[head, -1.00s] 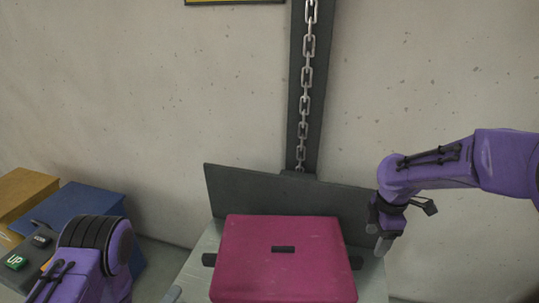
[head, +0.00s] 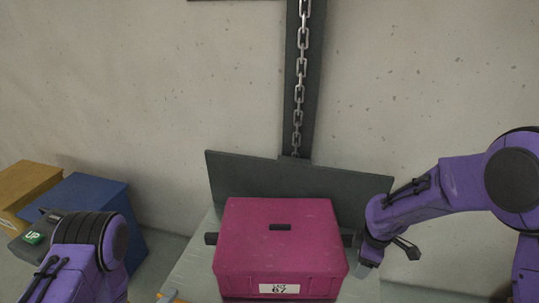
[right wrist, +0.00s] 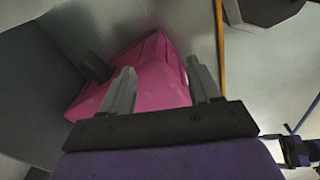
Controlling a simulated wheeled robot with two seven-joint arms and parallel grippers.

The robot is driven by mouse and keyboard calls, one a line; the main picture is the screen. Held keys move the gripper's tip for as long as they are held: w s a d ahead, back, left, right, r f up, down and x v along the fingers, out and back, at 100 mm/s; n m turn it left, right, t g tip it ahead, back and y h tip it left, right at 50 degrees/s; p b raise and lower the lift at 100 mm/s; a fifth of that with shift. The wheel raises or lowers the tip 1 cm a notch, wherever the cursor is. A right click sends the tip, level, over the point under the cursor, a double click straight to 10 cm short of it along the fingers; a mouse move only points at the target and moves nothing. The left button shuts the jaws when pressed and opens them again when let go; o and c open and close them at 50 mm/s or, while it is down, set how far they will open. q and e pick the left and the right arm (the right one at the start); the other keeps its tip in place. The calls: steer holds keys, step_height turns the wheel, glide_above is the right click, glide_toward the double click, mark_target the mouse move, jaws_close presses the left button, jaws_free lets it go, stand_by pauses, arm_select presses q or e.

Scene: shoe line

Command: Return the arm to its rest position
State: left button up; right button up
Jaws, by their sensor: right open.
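My right arm is bent at the right of the head view. Its gripper (head: 368,258) is low, close to the right side of a magenta lidded box (head: 230,262). In the right wrist view the gripper's two grey fingers (right wrist: 160,82) are apart. The magenta box (right wrist: 150,62) shows behind them, and I see nothing held. Whether the fingers touch the box I cannot tell. Part of my left arm shows at the lower left of the head view, but its gripper is out of frame.
The box sits on a grey platform (head: 198,262) with a dark upright back plate (head: 300,180). A chain (head: 300,80) hangs on a post behind it. A blue box (head: 95,195), a yellow box (head: 28,185) and a green UP button (head: 33,238) are at left.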

steer(key=s+f+m+t, duration=0.1)
steer(key=s+f+m, duration=1)
steer(key=f, duration=0.4)
arm_select(q)
steer(key=s+a+f+n+g+y, duration=0.35)
steer(key=s+f+n+g, duration=0.35)
steer(key=n, duration=0.5)
steer(key=s+a+f+n+g+y, duration=0.3)
steer(key=s+f+n+g+y, duration=0.15)
steer(key=s+n, duration=0.65)
arm_select(e)
steer(key=s+d+f+m+t+h, duration=0.15)
steer(key=s+m, duration=0.25)
steer(key=s, duration=0.4)
steer(key=s+d+f+m+h, duration=0.1)
steer(key=s+d+m+h, duration=0.2)
steer(key=s, duration=0.6)
arm_select(q)
step_height(320, 180, down, 9)
steer(key=n+b, duration=0.2)
steer(key=b, duration=0.8)
steer(key=shift+w+f+g, duration=0.15)
steer(key=shift+g, duration=0.3)
arm_select(e)
step_height(320, 180, down, 10)
steer(key=m, duration=0.2)
steer(key=shift+d+y, duration=0.35)
